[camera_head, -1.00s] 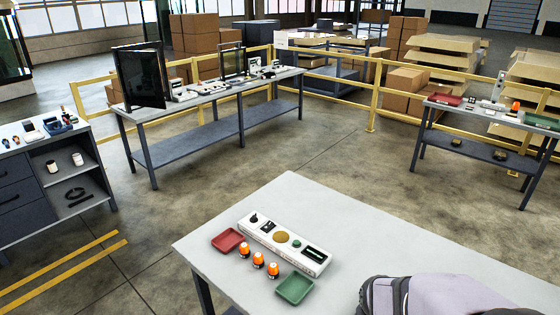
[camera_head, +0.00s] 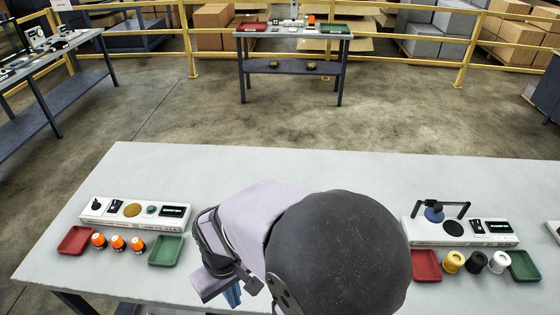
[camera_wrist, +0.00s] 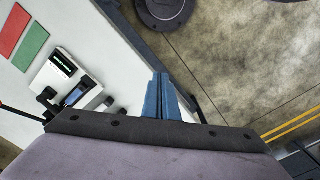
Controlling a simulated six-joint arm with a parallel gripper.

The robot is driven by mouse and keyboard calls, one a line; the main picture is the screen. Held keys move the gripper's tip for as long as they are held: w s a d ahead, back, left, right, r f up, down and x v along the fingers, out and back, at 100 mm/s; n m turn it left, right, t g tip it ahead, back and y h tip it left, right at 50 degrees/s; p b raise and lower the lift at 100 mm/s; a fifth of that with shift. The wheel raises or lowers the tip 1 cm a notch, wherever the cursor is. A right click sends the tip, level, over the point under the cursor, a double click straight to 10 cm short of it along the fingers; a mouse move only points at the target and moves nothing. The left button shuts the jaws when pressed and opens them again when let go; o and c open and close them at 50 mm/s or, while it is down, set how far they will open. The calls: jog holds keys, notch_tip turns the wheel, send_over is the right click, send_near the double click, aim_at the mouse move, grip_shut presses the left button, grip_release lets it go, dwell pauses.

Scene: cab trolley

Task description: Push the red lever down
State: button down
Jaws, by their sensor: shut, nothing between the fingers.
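No red lever can be made out for certain in either view. In the wrist view a thin dark rod (camera_wrist: 22,113) with a reddish tint at its outer end reaches in from the left edge; I cannot tell if it is the lever. Beside it is a white device (camera_wrist: 50,75) with a dark screen and black parts. My gripper (camera_wrist: 162,97) has its blue fingers together and empty, to the right of that device. In the head view the gripper (camera_head: 232,296) is mostly hidden by my arm, low over the table's front part.
The grey table (camera_head: 300,165) carries a white panel (camera_head: 136,214) with red and green trays and orange-topped pieces on the left. Another white panel (camera_head: 460,232) with a black frame and several coloured cylinders stands on the right. The table's back middle is clear.

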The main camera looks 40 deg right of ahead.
jog(key=w+d+f+m+b, duration=0.1)
jog(key=d+f+m+b, duration=0.25)
jog(key=d, duration=0.45)
jog(key=d+f+m+b, duration=0.2)
jog(key=d+f+m, duration=0.15)
jog(key=d, duration=0.45)
jog(key=w+d+r+m+t+h+b, duration=0.1)
jog(key=w+d+r, duration=0.15)
jog(key=d, duration=0.65)
jog(key=w+d+r+m+h+b, duration=0.1)
jog(key=w+d+r+m, duration=0.15)
jog(key=d, duration=0.65)
jog(key=w+d+r+n, duration=0.1)
jog(key=w+d+r, duration=0.1)
jog(key=r, duration=0.4)
jog(key=w+d+r+n+t, duration=0.1)
jog(key=w+d+r, duration=0.1)
jog(key=r, duration=0.5)
jog(key=shift+d+r, duration=0.15)
jog(key=shift+d, duration=0.4)
jog(key=shift+w, duration=0.1)
